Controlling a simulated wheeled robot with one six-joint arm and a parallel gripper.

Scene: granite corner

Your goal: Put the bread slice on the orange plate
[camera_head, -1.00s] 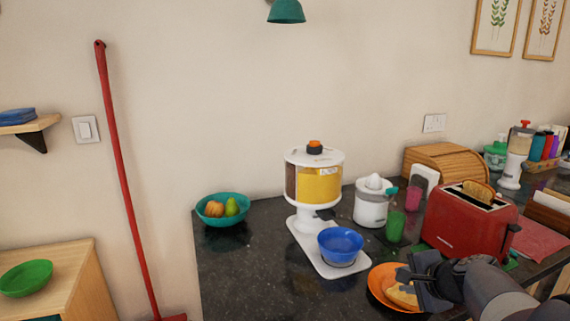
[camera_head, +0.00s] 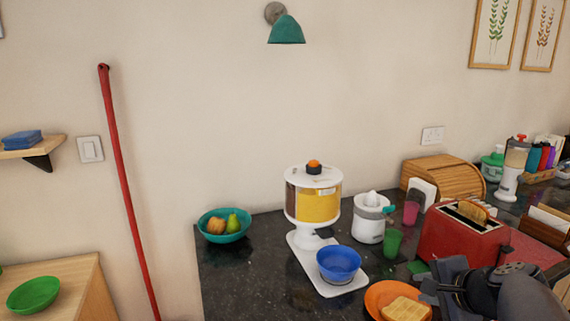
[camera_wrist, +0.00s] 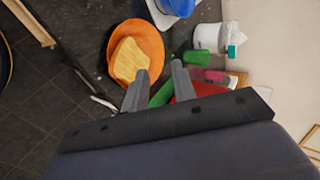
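A toasted bread slice (camera_head: 405,309) lies on the orange plate (camera_head: 375,296) at the front edge of the counter. The wrist view also shows the slice (camera_wrist: 130,62) flat inside the plate's rim (camera_wrist: 150,38). My gripper (camera_head: 432,285) is to the right of the slice in the head view. In the wrist view its two fingers (camera_wrist: 160,78) are spread apart with nothing held between them, and the slice is beyond the left finger. Another bread slice (camera_head: 473,212) sticks out of the red toaster (camera_head: 455,240).
A blue bowl (camera_head: 338,262) on the dispenser's white base stands left of the plate. A green cup (camera_head: 393,243), a pink cup (camera_head: 410,213) and a white juicer (camera_head: 369,222) stand behind. The toaster is close behind my gripper. The counter's left part is mostly clear.

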